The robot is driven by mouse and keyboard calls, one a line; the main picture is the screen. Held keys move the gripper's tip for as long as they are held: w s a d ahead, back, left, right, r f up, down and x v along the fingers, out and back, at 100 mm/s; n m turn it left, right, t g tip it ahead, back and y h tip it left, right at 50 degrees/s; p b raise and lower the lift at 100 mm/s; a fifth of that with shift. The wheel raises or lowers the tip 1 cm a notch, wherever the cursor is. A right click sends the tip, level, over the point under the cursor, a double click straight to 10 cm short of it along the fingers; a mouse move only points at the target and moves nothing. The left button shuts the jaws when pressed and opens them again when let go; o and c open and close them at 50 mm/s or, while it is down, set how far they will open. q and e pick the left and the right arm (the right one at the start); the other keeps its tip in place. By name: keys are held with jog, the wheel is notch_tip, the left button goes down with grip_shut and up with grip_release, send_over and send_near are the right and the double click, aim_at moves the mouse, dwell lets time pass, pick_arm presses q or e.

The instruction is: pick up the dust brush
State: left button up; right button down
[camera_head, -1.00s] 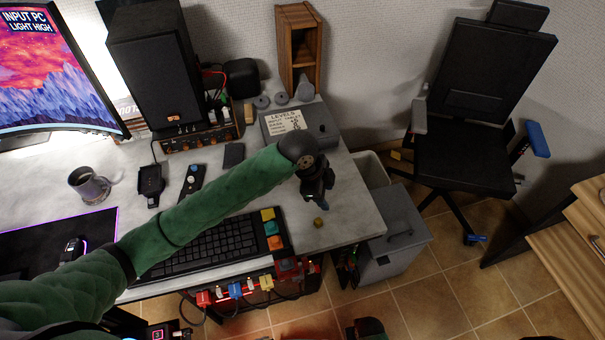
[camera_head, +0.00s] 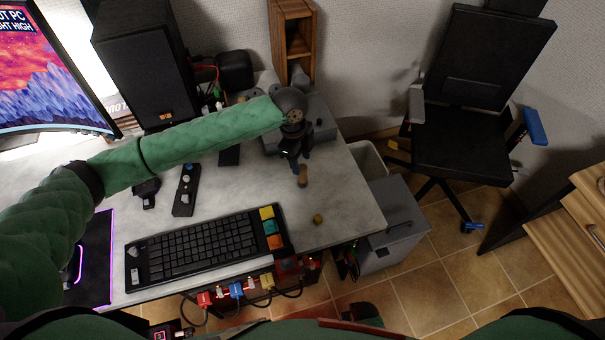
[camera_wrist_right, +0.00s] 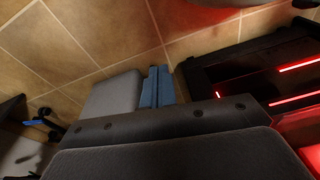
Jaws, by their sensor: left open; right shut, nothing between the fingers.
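A small brown, wooden-looking piece (camera_head: 303,175) stands on the right part of the desk and looks like the dust brush; it is small and partly covered, so I cannot be sure. My left gripper (camera_head: 297,162) is open, directly behind and above it in the head view.
A keyboard (camera_head: 205,245) lies left of the brown piece, and a small yellow-brown cube (camera_head: 318,219) lies near the desk's front edge. A grey box device (camera_head: 318,130) and a wooden stand (camera_head: 293,40) are behind. A grey bin (camera_head: 390,235) and a chair (camera_head: 465,110) stand to the right.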

aim_at(305, 180)
pick_arm(q)
jog(key=shift+f, duration=0.2)
jog(key=f, duration=0.1)
jog(key=f+p, duration=0.2)
jog(key=shift+s+d+f, duration=0.3)
jog(key=shift+s+d, duration=0.05)
jog(key=shift+d+f+p, duration=0.1)
jog(key=shift+f+p, duration=0.25)
jog(key=shift+f, duration=0.35)
grip_shut()
pick_arm(e)
jog(key=s+d+f, duration=0.1)
jog(key=d+f, duration=0.2)
jog(key=f, duration=0.3)
jog(key=shift+s+f, duration=0.15)
jog(key=shift+s, duration=0.15)
